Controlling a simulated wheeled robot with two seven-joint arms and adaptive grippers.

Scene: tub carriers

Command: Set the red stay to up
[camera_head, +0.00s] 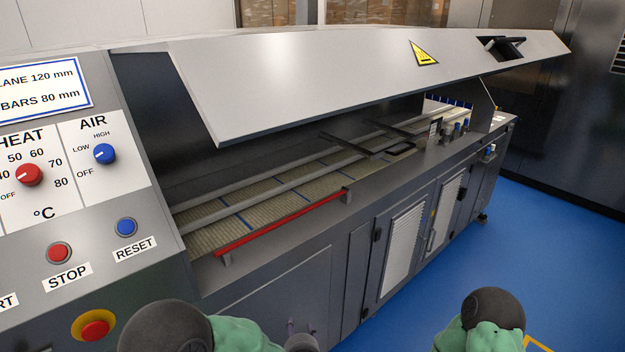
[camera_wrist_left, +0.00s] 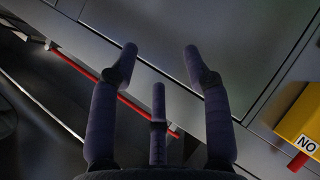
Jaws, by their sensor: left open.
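The red stay (camera_head: 285,222) is a thin red bar lying flat along the machine's front ledge, between two small grey brackets. It also shows in the left wrist view (camera_wrist_left: 80,68), running diagonally behind my fingers, which hide part of it. My left gripper (camera_wrist_left: 160,62) is open and empty, with its purple fingers spread. In the head view only a little of this gripper (camera_head: 302,340) shows at the bottom edge, in front of the machine and below the bar. My right gripper is out of view.
A large tilted grey hood (camera_head: 330,85) hangs over the conveyor bed (camera_head: 240,205). The control panel (camera_head: 75,165) with knobs and buttons stands at the left. A yellow block (camera_wrist_left: 302,115) is at the right of the wrist view. Blue floor (camera_head: 510,250) lies clear at the right.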

